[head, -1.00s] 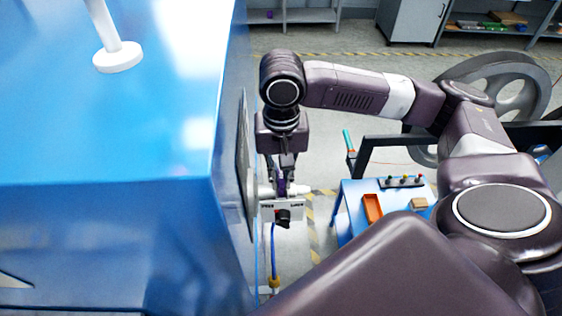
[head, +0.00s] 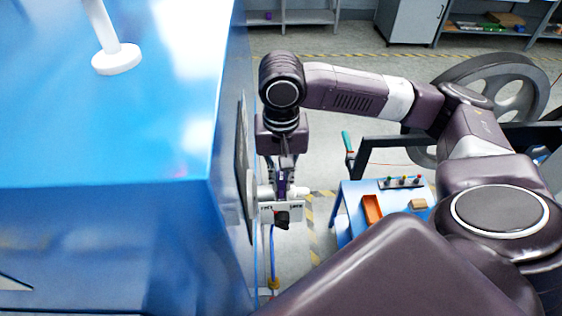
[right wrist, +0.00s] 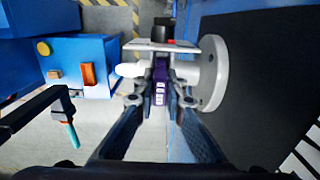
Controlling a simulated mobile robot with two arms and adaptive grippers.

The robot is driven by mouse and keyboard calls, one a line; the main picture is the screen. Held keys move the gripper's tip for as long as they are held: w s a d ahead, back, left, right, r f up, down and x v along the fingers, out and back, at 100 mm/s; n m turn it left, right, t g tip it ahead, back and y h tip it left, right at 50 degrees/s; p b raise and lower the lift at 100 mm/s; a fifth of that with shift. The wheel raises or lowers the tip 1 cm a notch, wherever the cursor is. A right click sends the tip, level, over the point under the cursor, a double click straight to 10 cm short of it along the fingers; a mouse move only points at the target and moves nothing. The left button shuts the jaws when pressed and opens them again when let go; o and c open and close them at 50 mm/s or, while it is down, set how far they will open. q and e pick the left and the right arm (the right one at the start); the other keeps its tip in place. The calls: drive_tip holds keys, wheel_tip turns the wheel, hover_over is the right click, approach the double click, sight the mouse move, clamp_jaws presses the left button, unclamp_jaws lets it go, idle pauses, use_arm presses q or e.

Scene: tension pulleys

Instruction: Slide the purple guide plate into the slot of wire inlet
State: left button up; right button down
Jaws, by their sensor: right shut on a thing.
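The purple guide plate (right wrist: 160,84) shows in the right wrist view between the fingers of my right gripper (right wrist: 162,101), which is shut on it. In the head view my right gripper (head: 282,172) points down at the side of the blue machine, and only a sliver of the plate shows there. The wire inlet (right wrist: 194,72) is a white cylinder with a round flange, mounted on the machine's side. The plate is at the cylinder; whether it sits in the slot I cannot tell, as the fingers hide it. My left gripper is not in view.
The large blue machine (head: 100,120) fills the left of the head view. A white panel with a black knob (head: 282,219) is just below the inlet. A blue table (head: 350,205) with an orange tray (head: 372,209) stands to the right. A spoked wheel (head: 520,85) stands behind my arm.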

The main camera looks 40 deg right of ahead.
idle(0.3)
drive_tip(key=c, duration=1.9)
unclamp_jaws()
wheel_tip(320, 180, up, 12)
